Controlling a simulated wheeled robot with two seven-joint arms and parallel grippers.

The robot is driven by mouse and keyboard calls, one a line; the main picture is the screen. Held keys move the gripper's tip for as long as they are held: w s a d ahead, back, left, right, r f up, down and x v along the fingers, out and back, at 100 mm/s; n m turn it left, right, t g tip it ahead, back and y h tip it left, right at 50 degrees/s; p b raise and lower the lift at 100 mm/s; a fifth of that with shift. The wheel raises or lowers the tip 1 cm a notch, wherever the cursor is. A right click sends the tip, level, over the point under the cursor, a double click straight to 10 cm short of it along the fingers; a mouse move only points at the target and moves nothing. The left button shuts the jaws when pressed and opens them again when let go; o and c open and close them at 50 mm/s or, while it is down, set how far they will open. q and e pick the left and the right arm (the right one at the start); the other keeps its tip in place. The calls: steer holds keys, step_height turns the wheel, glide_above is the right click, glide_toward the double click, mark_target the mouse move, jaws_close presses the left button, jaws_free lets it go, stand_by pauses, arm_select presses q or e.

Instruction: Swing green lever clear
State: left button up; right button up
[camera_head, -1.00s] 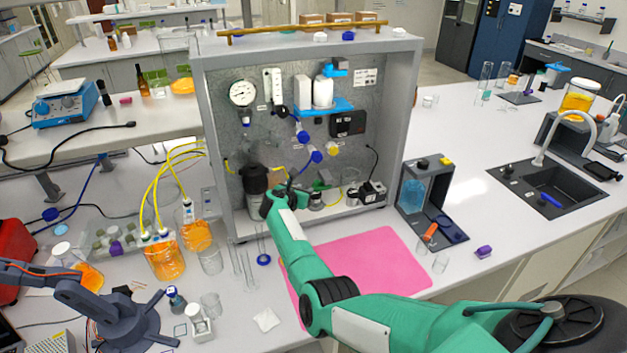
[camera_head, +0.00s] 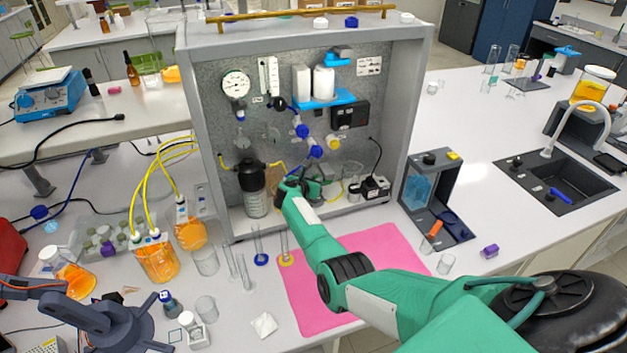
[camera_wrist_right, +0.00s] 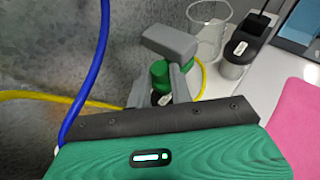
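My right arm reaches into the grey rig frame, and its gripper (camera_head: 290,184) is at the lower middle of the panel. A small green part (camera_head: 313,189), which may be the green lever, shows just right of it. In the right wrist view, my gripper's two grey fingers (camera_wrist_right: 160,92) stand apart. A green cylinder (camera_wrist_right: 160,74) with a white label shows between or just beyond them, under a grey block (camera_wrist_right: 168,42). I cannot tell whether the fingers touch it. My left gripper is not in view.
A dark-capped bottle (camera_head: 252,185) stands left of the gripper. A blue tube (camera_wrist_right: 88,80) and a yellow tube (camera_wrist_right: 40,97) run close by in the wrist view. A black device (camera_head: 373,188) is to the right. A pink mat (camera_head: 390,252) lies in front.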

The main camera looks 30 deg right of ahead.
jaws_close()
steer(key=shift+s+f, duration=0.1)
steer(key=shift+s, duration=0.1)
steer(key=shift+s+n+t+y, duration=0.15)
steer(key=shift+n+t+y, duration=0.15)
steer(key=shift+n+y, duration=0.1)
steer(key=shift+s+d+n+t+y+p, duration=0.1)
steer(key=shift+s+n+t+y+p, duration=0.35)
steer(key=shift+n+t+y, duration=0.4)
steer(key=shift+s+d+f+n+t+y, duration=0.15)
steer(key=shift+s+n+t+y, duration=0.2)
steer(key=shift+n, duration=0.2)
steer(key=shift+s+d+n+t+y, duration=0.2)
steer(key=shift+n+t+y, duration=0.1)
steer(key=shift+n, duration=0.2)
steer(key=shift+s+d+n+t+y, duration=0.15)
steer(key=shift+n+t+y, duration=0.15)
steer(key=shift+n+y, duration=0.1)
steer(key=shift+s+n+y, duration=0.15)
steer(key=shift+n+y, duration=0.15)
steer(key=shift+y, duration=0.1)
